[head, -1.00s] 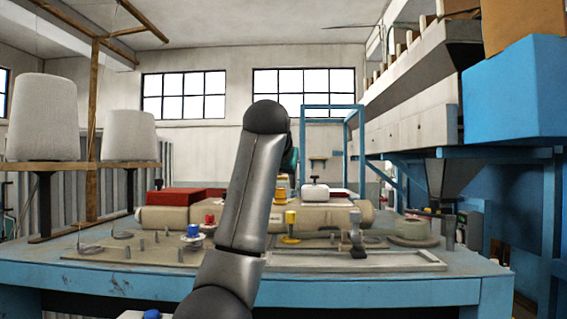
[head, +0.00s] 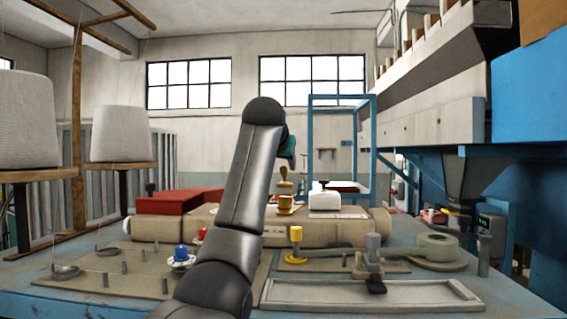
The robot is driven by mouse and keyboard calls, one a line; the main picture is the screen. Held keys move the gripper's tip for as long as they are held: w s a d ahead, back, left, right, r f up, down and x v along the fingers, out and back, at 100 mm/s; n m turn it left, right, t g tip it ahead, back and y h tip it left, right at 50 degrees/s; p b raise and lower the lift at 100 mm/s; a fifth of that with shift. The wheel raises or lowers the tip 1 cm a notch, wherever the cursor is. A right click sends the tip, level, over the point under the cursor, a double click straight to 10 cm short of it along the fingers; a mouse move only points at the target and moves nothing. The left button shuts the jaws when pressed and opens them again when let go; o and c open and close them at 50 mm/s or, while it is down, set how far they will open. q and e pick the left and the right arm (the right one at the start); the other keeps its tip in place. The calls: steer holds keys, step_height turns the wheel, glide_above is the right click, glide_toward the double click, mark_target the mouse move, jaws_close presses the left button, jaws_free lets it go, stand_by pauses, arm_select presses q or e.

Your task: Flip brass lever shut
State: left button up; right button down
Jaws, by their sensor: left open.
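My left arm rises through the middle of the head view, and only a small teal part of the left gripper (head: 288,148) shows past it. The fingers are hidden; the gripper is open. A brass-coloured upright piece with a rounded top (head: 285,190) stands just below the teal part, at the long tan sack roll (head: 160,227). It looks like the brass lever, but its hinge is not clear. A gap between it and the gripper cannot be judged. My right gripper is out of view.
A yellow knobbed piece (head: 296,242), a blue-topped piece (head: 181,252) and a grey upright piece with a black foot (head: 373,255) stand on the blue-edged table. A tape roll (head: 437,245) lies right. A red box (head: 180,201) and a white block (head: 324,197) stand behind.

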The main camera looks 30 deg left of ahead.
mark_target(283, 169)
arm_select(q)
steer(key=shift+p+x, duration=1.2)
steer(key=shift+x, duration=1.7)
jaws_close()
